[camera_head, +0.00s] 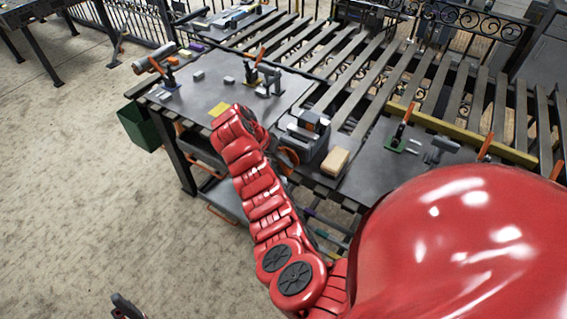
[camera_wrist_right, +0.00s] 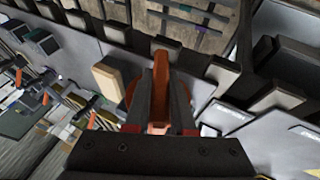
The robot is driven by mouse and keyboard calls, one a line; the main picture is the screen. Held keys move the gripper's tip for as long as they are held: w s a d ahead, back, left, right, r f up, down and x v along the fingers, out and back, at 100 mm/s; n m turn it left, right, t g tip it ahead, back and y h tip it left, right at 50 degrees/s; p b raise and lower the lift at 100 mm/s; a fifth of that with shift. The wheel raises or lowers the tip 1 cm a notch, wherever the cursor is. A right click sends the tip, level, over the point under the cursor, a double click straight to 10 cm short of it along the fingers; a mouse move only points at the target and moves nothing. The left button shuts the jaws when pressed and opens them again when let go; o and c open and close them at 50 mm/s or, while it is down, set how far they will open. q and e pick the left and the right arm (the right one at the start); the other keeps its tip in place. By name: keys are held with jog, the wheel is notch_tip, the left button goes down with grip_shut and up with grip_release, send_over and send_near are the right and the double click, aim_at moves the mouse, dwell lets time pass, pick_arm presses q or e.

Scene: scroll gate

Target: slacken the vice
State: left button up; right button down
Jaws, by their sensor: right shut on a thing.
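The vice (camera_head: 306,135) is a grey metal block with jaws on the near edge of the worktable in the head view. An orange handle (camera_head: 289,157) shows at its front, beside my red right arm. In the right wrist view my right gripper (camera_wrist_right: 160,100) is shut on the orange handle (camera_wrist_right: 161,70), which stands between its dark fingers. In the head view my right arm partly hides the gripper and the handle. The dark and orange tip of my left gripper (camera_head: 126,306) shows at the bottom left, over the floor. Its opening cannot be made out.
A pale wooden block (camera_head: 335,162) lies right of the vice. The slatted table top (camera_head: 360,75) stretches behind. A grey plate (camera_head: 222,85) carries clamps and small blocks. A green bin (camera_head: 138,127) hangs at the table's left end. The floor at left is clear.

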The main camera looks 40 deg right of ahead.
jog(key=g+b, duration=0.1)
jog(key=b, duration=0.1)
jog(key=shift+f+h+b, duration=0.3)
jog(key=shift+r+n+g+h+b, duration=0.25)
jog(key=shift+g+b, duration=0.35)
jog(key=shift+b, duration=0.5)
jog(key=c, duration=0.8)
grip_release()
jog(key=shift+d, duration=0.15)
jog(key=shift+o, duration=0.2)
